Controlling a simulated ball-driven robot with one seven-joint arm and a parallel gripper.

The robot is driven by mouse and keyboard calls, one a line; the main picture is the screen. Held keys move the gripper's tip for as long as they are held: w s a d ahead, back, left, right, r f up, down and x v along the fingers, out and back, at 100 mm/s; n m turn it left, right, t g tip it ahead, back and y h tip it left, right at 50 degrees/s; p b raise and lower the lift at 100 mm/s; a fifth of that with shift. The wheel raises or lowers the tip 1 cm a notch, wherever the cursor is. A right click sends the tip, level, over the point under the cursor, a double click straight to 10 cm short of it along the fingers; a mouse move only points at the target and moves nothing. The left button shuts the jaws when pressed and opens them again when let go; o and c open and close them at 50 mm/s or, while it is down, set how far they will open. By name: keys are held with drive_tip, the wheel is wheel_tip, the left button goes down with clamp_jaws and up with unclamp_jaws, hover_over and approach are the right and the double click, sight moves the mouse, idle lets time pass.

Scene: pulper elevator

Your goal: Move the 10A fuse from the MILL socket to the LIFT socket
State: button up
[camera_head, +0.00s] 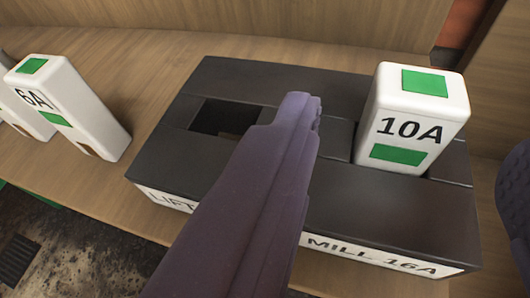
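The white 10A fuse (404,120), with green patches on its top and front, stands upright in the MILL socket at the right of the dark fuse block (330,205). The LIFT socket (222,118), at the block's left, is an open, empty rectangular hole. My gripper (412,140) is open. One purple finger reaches up through the middle of the view, left of the fuse. The other shows only partly at the right edge. The fuse appears between them, with visible gaps on both sides. The left finger hides part of the block's front.
A white 6A fuse (88,112) stands on the wooden shelf (150,75) left of the block, with another white piece (24,118) partly behind it. A wooden wall rises behind the block. Dirty floor shows below the shelf's front edge at lower left.

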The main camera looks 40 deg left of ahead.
sight(403, 81)
drive_tip(key=b+x, duration=0.1)
drive_tip(key=x, duration=0.6)
drive_tip(key=shift+w+r+b, duration=0.1)
drive_tip(key=shift+w+b, duration=0.05)
drive_tip(key=shift+b, duration=0.2)
drive_tip(key=shift+d+r, duration=0.1)
drive_tip(key=shift+c, duration=0.5)
drive_tip(key=c, duration=1)
